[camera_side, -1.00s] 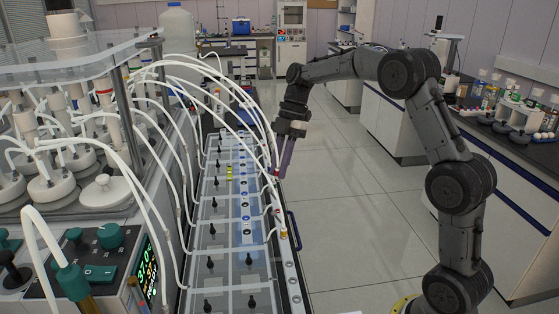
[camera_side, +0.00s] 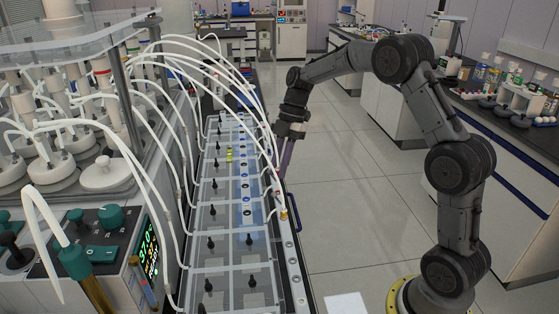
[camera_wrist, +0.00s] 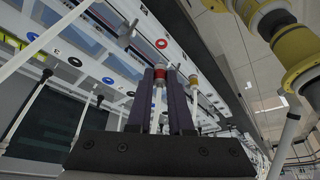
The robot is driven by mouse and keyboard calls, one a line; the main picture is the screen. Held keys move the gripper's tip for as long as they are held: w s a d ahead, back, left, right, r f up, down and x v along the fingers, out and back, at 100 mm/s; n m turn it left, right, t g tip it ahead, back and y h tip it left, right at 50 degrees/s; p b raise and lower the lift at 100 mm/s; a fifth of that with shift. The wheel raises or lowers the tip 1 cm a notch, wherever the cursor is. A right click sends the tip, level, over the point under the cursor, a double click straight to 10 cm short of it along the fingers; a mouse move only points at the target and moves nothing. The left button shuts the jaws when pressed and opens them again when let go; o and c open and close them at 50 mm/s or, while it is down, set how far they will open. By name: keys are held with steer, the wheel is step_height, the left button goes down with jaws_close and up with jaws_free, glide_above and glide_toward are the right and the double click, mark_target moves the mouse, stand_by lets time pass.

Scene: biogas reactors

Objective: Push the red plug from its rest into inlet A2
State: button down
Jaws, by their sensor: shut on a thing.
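My gripper (camera_wrist: 166,80) is shut on the red plug (camera_wrist: 159,75), which shows as a red and pale band between the two dark fingertips in the wrist view. In the side view my gripper (camera_side: 282,177) points down at the right edge of the long clear-lidded reactor bank (camera_side: 228,250), beside the white tubes. The plug is too small to make out clearly there. A red-ringed port (camera_wrist: 161,43) lies just beyond the fingertips in the wrist view. I cannot read which inlet is A2, nor tell whether the plug touches a port.
Several white tubes (camera_side: 215,63) arch from the vessels at left over the bank. Blue-ringed ports (camera_wrist: 75,62) line the panel. A yellow fitting (camera_wrist: 270,20) looms close at the upper right of the wrist view. Open floor (camera_side: 340,200) lies right of the bank.

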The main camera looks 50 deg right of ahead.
steer(key=shift+f, duration=1.5)
steer(key=shift+f, duration=1.15)
stand_by(1.5)
steer(key=c, duration=0.7)
jaws_free()
steer(key=shift+c, duration=0.2)
steer(key=shift+r, duration=0.15)
